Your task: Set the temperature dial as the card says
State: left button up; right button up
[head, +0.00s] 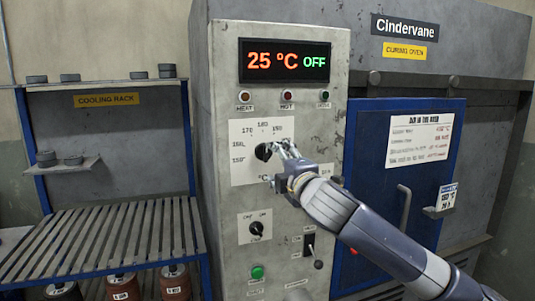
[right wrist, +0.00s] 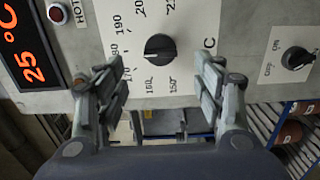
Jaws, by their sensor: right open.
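The temperature dial (head: 263,152) is a black knob on a white scale plate on the grey control panel. It also shows in the right wrist view (right wrist: 160,47), with marks from 150 to above 200 around it; its exact setting is hard to tell. My right gripper (head: 283,161) is in front of the plate, partly covering its right side. In the right wrist view my right gripper (right wrist: 160,85) is open and empty, its fingers spread to both sides of the dial in the picture, apart from it. A white printed card (head: 419,139) is on the blue oven door; its small text is blurred. My left gripper is not in view.
The display (head: 285,61) reads 25 °C OFF. A lower selector knob (head: 257,228), a green button (head: 257,272) and a lever switch (head: 309,246) are below the dial. A small tag (head: 447,197) is near the door handle (head: 404,208). A cooling rack (head: 100,235) stands left.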

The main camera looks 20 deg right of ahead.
aim_at(267, 154)
jog(key=w+p, duration=0.1)
jog(key=w, duration=0.5)
jog(key=shift+w+a+r+p, duration=0.1)
jog(key=shift+w+a+p, duration=0.05)
jog(key=shift+w+p, duration=0.25)
jog(key=shift+w, duration=0.8)
jog(key=c, duration=1)
